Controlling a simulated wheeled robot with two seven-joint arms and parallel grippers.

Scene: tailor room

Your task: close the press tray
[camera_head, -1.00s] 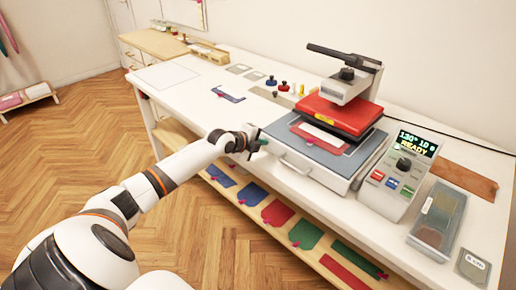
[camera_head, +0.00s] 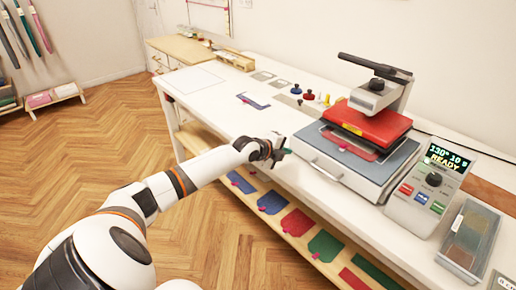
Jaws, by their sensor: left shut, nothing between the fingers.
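The heat press stands on the white table, with its red upper plate (camera_head: 367,122) raised over the tray. The press tray (camera_head: 385,166) is a blue-grey slab on a pale base, and part of it sticks out in front of the red plate. A bar handle (camera_head: 327,169) is on its front face. A reddish piece (camera_head: 350,146) with a pink clip lies on the tray, partly hidden under the plate. My left gripper (camera_head: 284,151) is shut and empty, just left of the tray's near left corner. I cannot tell whether it touches the tray. My right gripper is not in view.
A control box (camera_head: 433,187) reading READY stands right of the press, with a compartment case (camera_head: 467,238) beyond it. Spools (camera_head: 296,89) and a blue piece (camera_head: 253,102) lie on the table behind. Coloured pieces lie on the lower shelf (camera_head: 338,270).

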